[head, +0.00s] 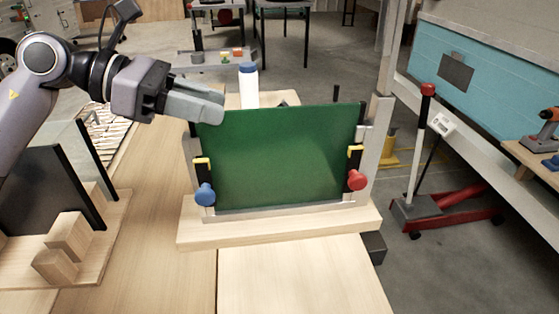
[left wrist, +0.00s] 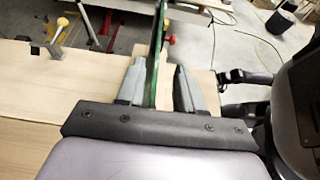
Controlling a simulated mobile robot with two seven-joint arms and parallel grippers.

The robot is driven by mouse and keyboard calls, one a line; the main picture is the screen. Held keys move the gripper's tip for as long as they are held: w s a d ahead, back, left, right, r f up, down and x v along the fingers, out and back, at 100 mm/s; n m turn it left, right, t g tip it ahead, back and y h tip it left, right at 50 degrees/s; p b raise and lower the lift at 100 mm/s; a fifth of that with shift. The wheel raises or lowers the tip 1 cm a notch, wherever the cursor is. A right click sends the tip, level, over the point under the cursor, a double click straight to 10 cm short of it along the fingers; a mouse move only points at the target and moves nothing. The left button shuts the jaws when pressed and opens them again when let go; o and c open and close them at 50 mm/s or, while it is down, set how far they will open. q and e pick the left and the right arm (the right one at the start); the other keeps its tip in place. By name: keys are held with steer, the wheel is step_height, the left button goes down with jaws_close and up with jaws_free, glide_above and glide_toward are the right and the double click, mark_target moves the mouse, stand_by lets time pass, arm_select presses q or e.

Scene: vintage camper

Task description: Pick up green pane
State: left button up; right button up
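The green pane (head: 280,155) stands upright in a wooden stand (head: 280,225) with metal uprights, yellow clips, a blue knob (head: 204,194) and a red knob (head: 357,180). My left gripper (head: 218,104) is at the pane's upper left corner. In the left wrist view the pane (left wrist: 154,75) shows edge-on between the two fingers of my left gripper (left wrist: 158,82). The fingers are apart, with a clear gap between the pane and the right finger. The left finger is close to the pane; I cannot tell whether it touches. My right gripper is not in view.
A white bottle with a blue cap (head: 248,87) stands behind the pane. A rack with dark and clear panes (head: 58,190) and wooden blocks (head: 65,245) is at the left. A red floor jack (head: 440,205) stands at the right. The bench front (head: 300,280) is clear.

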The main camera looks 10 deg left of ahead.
mark_target(231, 111)
arm_select(q)
steer(key=shift+w+x, duration=0.2)
steer(key=shift+x, duration=1.75)
steer(key=shift+r, duration=0.2)
jaws_close()
